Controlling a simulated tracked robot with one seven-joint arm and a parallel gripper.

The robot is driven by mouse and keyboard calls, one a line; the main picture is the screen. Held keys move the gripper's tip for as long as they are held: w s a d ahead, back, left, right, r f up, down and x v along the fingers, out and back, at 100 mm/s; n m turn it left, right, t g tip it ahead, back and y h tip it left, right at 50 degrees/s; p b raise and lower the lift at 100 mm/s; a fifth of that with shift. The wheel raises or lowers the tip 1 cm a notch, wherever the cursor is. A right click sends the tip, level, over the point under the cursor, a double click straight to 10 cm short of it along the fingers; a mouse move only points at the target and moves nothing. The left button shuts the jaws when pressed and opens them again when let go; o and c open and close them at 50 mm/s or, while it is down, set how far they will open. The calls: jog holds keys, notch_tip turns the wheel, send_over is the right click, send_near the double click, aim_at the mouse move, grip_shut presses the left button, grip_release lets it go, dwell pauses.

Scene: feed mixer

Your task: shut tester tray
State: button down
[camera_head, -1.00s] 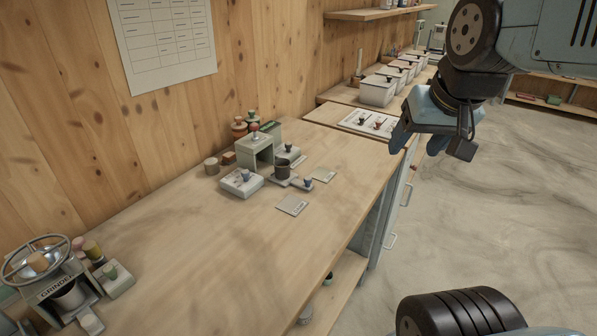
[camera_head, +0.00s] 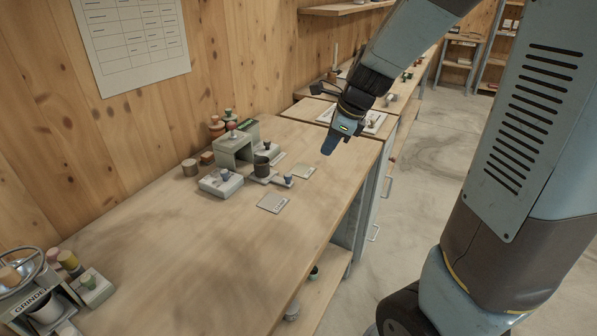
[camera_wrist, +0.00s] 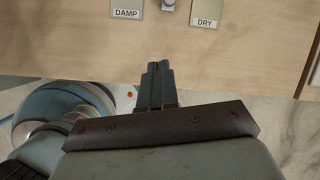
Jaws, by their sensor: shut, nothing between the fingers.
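The tester (camera_head: 236,146) is a pale grey arch-shaped unit on the wooden bench. Its tray (camera_head: 268,180) sticks out at the front toward the bench's open edge, with a dark cup (camera_head: 262,166) on it and a small blue-grey knob (camera_head: 288,179) at its outer end. My gripper (camera_head: 327,150) is shut and empty, pointing down above the bench, to the right of the tray and apart from it. In the wrist view my fingers (camera_wrist: 158,68) are together over the bench's edge, and the knob (camera_wrist: 168,5) shows partly cut off at the top.
A card marked DAMP (camera_wrist: 126,9) and one marked DRY (camera_wrist: 206,11) lie on either side of the knob. A pale box with a knob (camera_head: 220,184) sits left of the tray. A grinder (camera_head: 35,290) stands at the near left. The bench's middle is clear.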

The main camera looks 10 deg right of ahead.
jog(key=w+a+f+m, duration=0.1)
jog(key=f, duration=0.3)
jog(key=w+a+f+m, duration=0.1)
jog(key=w+f, duration=0.1)
jog(key=f, duration=0.2)
jog(key=w+a+f+m, duration=0.1)
jog(key=f, duration=0.3)
jog(key=shift+w+a, duration=0.15)
jog(key=shift+w, duration=0.05)
jog(key=shift+w+a+f, duration=0.15)
jog(key=shift+w+a, duration=0.5)
jog(key=shift+a, duration=0.2)
jog(key=shift+w+a, duration=0.65)
jog(key=shift+a, duration=0.15)
